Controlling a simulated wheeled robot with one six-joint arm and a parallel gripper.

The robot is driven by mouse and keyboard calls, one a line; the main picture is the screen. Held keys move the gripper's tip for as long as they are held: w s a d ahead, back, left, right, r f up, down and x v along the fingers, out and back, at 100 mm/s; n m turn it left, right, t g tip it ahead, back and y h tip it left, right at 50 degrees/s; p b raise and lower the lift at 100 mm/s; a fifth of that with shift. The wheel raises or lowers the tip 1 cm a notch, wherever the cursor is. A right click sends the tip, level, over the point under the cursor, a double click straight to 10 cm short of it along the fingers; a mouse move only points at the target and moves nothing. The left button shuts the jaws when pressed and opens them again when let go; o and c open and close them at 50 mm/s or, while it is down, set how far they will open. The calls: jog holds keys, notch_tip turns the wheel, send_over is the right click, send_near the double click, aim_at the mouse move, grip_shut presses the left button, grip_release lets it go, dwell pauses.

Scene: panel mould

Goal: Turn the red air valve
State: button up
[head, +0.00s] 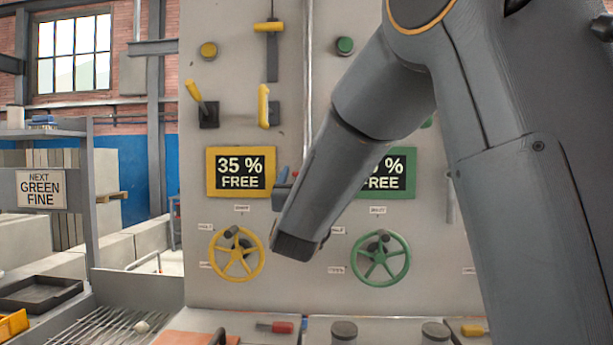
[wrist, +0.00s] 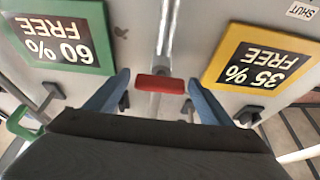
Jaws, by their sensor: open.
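The red air valve (wrist: 160,84) shows in the wrist view as a short red lever lying across a pale vertical pipe. My gripper (wrist: 157,80) is open, with one blue finger on each side of the lever and a gap visible at both sides. I cannot tell how deep the fingertips reach relative to the lever. In the head view my arm covers most of the valve. My gripper (head: 283,181) shows there only as a bit of blue finger at the panel, between the yellow and green signs.
A yellow "35 % FREE" sign (head: 240,172) and a green "60 % FREE" sign (wrist: 60,38) flank the valve. Below are a yellow handwheel (head: 236,277) and a green handwheel (head: 380,281). A yellow lever (head: 264,106) stands above. A ledge with jars runs along the bottom.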

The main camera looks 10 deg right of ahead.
jog(key=b+v, duration=0.2)
jog(key=v, duration=0.6)
jog(key=shift+b, duration=0.35)
